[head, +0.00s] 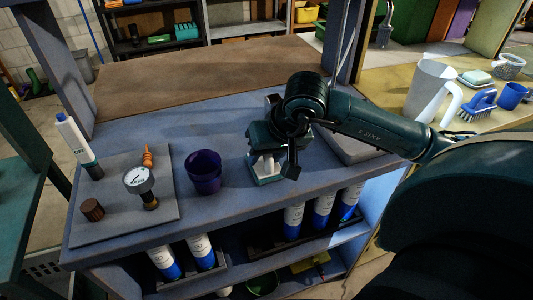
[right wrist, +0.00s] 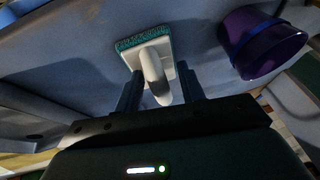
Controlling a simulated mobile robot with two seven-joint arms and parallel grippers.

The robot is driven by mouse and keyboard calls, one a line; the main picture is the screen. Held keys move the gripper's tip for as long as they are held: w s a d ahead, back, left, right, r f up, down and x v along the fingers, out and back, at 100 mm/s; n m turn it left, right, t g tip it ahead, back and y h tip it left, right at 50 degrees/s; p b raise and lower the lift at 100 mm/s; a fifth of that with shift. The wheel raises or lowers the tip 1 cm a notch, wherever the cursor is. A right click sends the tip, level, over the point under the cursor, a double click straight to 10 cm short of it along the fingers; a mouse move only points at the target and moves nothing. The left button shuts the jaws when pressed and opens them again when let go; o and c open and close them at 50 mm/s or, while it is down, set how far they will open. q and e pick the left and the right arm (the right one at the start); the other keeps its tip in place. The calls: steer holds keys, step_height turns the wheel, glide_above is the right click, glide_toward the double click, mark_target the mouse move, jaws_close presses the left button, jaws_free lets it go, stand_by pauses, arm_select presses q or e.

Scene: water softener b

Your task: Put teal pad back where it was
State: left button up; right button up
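The teal pad (right wrist: 143,40) is fixed to a white holder with a curved white handle (right wrist: 152,75), seen in the right wrist view. In the head view its white part (head: 267,172) shows at the blue-grey bench top, under my right gripper (head: 268,158). My left gripper is not in view.
A purple cup (head: 204,172) stands left of my right gripper. A grey tray (head: 350,148) lies under my right arm. Blue-and-white cylinders (head: 323,205) stand on the shelf below.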

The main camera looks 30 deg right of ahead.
steer(key=shift+r+p, duration=0.3)
steer(key=shift+p, duration=0.1)
steer(key=v, duration=1.1)
steer(key=shift+s+r+b, duration=0.2)
steer(key=shift+r+b, duration=0.15)
